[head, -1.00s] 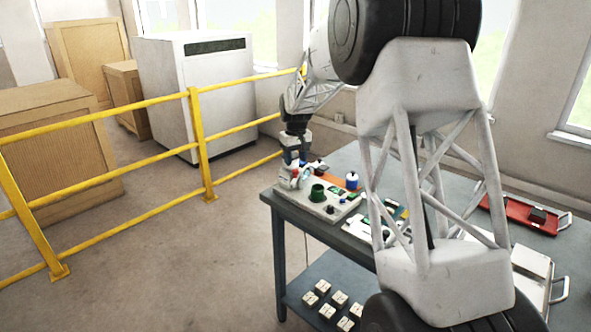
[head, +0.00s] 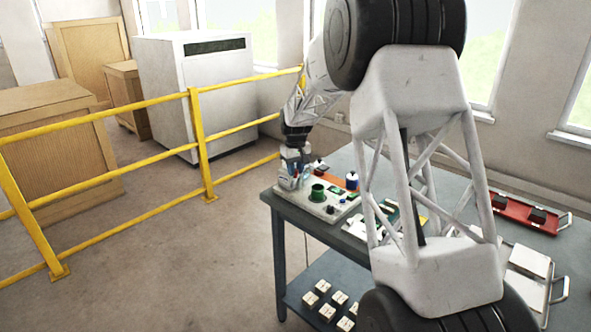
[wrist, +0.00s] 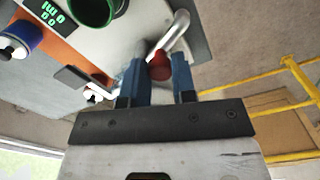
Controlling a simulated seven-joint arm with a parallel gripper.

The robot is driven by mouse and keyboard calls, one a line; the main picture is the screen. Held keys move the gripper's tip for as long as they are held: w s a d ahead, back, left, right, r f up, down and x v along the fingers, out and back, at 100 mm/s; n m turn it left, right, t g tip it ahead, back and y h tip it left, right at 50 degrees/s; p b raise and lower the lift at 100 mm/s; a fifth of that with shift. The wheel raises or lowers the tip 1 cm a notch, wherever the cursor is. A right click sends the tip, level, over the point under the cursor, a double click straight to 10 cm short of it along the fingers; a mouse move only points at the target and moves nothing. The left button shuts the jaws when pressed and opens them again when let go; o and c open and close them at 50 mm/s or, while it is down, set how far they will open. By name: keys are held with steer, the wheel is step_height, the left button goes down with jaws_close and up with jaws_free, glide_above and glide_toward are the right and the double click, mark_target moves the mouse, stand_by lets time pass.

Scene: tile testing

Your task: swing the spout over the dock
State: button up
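A bent metal spout (wrist: 178,32) with a red end piece (wrist: 159,68) shows in the wrist view. My gripper (wrist: 159,66) has its two blue fingers on either side of the red piece. The fingers are apart, and I cannot tell whether they press on it. A green round cup (wrist: 97,14), which may be the dock, lies up and left of the spout; it also shows in the head view (head: 317,192). In the head view my gripper (head: 287,181) is at the left end of the pale board, and the spout is too small to make out.
The pale board (head: 322,211) stands on the grey table (head: 352,163) near its left corner. A blue-and-white canister (head: 352,181) stands beyond the cup. A red tray (head: 515,212) and a white tray (head: 528,262) lie at right. A yellow railing (head: 202,145) runs at left.

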jaws_close()
steer(key=shift+d, duration=0.1)
steer(key=shift+w+d+n, duration=0.2)
steer(key=shift+d+n, duration=0.7)
steer(key=shift+n, duration=1.25)
steer(key=shift+w+d+n, duration=0.25)
steer(key=shift+d+n, duration=0.6)
steer(key=shift+n, duration=1.25)
steer(key=shift+w+d+n, duration=0.2)
steer(key=shift+d+n, duration=0.7)
steer(key=shift+n, duration=1.25)
steer(key=o, duration=0.6)
jaws_free()
